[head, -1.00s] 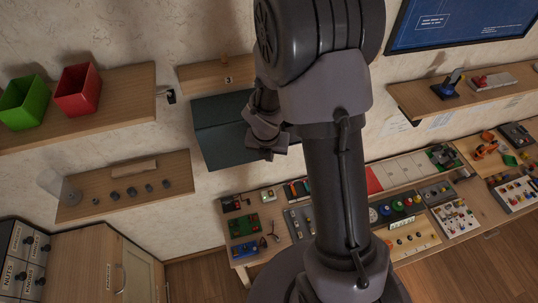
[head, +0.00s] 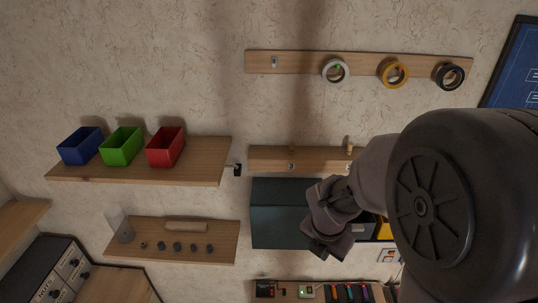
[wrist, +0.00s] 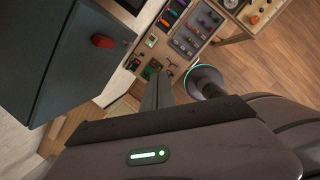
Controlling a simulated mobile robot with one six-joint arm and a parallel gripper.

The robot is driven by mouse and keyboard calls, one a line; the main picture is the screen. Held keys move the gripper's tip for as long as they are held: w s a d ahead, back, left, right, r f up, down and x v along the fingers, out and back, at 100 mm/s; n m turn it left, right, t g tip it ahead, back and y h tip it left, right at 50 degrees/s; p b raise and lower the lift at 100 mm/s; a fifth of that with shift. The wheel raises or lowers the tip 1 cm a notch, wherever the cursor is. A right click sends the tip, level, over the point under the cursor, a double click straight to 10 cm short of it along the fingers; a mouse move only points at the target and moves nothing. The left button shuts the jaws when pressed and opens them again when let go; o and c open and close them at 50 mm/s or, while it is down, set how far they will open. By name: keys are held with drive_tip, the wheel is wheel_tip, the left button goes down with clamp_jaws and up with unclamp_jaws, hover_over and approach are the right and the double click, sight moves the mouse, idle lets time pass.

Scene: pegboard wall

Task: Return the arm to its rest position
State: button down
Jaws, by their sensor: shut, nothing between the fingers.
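My dark arm fills the right side of the head view, folded in front of the wall. My gripper (head: 322,250) is at its lower left end, in front of the dark teal cabinet (head: 270,215). It is small and dark there. In the wrist view my gripper (wrist: 160,78) points away over the floor and workbench, shut with nothing held. The cabinet (wrist: 75,65) shows at the left of that view, with a red handle.
A shelf (head: 205,173) holds blue, green and red bins. A lower shelf (head: 220,247) carries several knobs. Tape rolls hang on a board (head: 295,64) above. The workbench (wrist: 150,45) with coloured parts lies below. Wooden floor (wrist: 260,70) is open at right.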

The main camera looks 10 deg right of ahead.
drive_tip(key=s+a+f+m+t+y+b, duration=0.1)
drive_tip(key=s+a+f+m+b, duration=0.2)
drive_tip(key=s+f+m+b, duration=0.2)
drive_tip(key=s+a+f+m+t+y+b, duration=0.1)
drive_tip(key=s+a+f+m+b, duration=0.2)
drive_tip(key=f+m+b, duration=0.8)
drive_tip(key=s+a+f+m+t+y+b, duration=0.1)
drive_tip(key=s+a+f+m+b, duration=0.2)
drive_tip(key=s+f+m+b, duration=0.4)
wheel_tip(320, 180, down, 2)
drive_tip(key=m+b, duration=0.7)
drive_tip(key=b, duration=0.8)
drive_tip(key=shift+s+m+y, duration=0.2)
drive_tip(key=shift+m+y, duration=0.1)
drive_tip(key=shift+m, duration=0.1)
drive_tip(key=shift+f, duration=0.1)
